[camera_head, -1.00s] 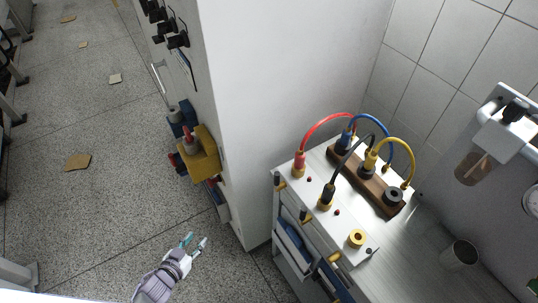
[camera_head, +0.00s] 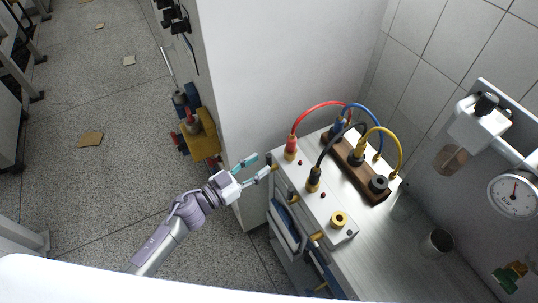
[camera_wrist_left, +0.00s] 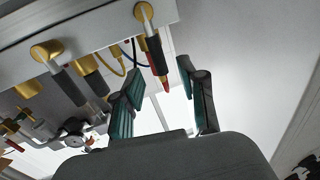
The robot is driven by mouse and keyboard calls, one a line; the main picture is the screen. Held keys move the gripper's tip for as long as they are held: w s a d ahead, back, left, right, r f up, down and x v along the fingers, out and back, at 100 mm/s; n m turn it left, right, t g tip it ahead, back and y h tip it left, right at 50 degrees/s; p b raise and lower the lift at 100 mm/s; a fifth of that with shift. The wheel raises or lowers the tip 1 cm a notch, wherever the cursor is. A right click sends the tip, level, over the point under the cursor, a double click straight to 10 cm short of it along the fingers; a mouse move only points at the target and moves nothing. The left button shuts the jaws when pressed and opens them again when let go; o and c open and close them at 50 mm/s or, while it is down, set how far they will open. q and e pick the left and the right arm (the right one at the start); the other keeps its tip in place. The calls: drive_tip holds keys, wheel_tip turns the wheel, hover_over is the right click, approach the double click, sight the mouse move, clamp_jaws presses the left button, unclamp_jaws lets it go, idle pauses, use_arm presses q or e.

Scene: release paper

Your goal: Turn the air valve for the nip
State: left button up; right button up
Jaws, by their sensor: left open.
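My left gripper (camera_head: 263,163) is open at the left front corner of the bench-like unit (camera_head: 322,208). Brass valves with levers line the unit's front face; the one at the corner (camera_head: 274,169) is right by my fingertips. That lever hangs between the two fingertips, and I see no clear contact. Another brass valve (camera_wrist_left: 47,50) with a dark lever is to its left. My right gripper is out of view.
Red (camera_head: 318,104), blue, black and yellow hoses arch over the unit's top. A tall white cabinet wall (camera_head: 255,90) stands close behind my gripper. A pressure gauge (camera_head: 514,195) and a green valve (camera_head: 510,276) are at the right. Floor at left is mostly open.

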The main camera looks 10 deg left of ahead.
sight(269, 164)
use_arm(q)
drive_tip(key=shift+x, duration=2.35)
clamp_jaws()
